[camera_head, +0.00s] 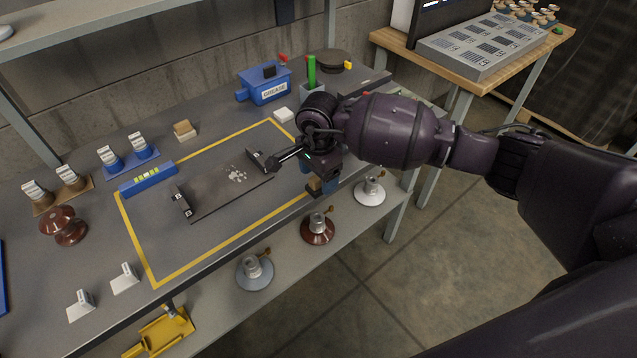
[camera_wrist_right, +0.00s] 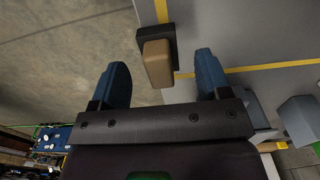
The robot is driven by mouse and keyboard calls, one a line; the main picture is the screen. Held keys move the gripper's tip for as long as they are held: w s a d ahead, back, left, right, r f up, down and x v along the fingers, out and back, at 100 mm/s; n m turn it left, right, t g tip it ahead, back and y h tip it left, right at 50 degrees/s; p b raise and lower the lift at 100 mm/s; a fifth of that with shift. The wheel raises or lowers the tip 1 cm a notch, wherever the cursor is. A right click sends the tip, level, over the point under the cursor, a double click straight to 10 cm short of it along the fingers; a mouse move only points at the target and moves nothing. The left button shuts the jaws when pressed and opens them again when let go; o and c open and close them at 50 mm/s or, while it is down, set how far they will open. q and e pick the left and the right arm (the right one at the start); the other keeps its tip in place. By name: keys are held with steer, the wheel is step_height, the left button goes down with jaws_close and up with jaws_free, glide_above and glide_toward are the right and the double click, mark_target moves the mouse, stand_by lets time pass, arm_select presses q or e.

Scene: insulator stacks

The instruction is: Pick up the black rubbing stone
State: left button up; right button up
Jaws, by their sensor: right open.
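The black rubbing stone (camera_wrist_right: 168,33) appears to be the dark block with a tan block (camera_wrist_right: 157,62) against it in the right wrist view. It sits at a corner of the yellow line, near the table's front edge. In the head view the tan part (camera_head: 314,184) shows just below my right gripper (camera_head: 320,173), and the dark part is mostly hidden. My right gripper is open, its two blue fingers (camera_wrist_right: 162,60) apart with the tan end between them in the picture. Whether they touch it I cannot tell. My left gripper is not in view.
A dark plate (camera_head: 215,192) with end clamps lies inside the yellow outline. A blue grease box (camera_head: 264,84) and a cup with a green handle (camera_head: 312,72) stand behind. Several insulators, one brown (camera_head: 318,230), stand on the lower shelf. A tan block (camera_head: 185,130) sits at the back.

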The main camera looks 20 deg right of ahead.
step_height(320, 180, down, 3)
steer(key=shift+r, duration=0.2)
steer(key=c, duration=1.2)
steer(key=shift+o, duration=0.2)
step_height(320, 180, up, 20)
steer(key=p, duration=0.1)
steer(key=shift+p, duration=0.3)
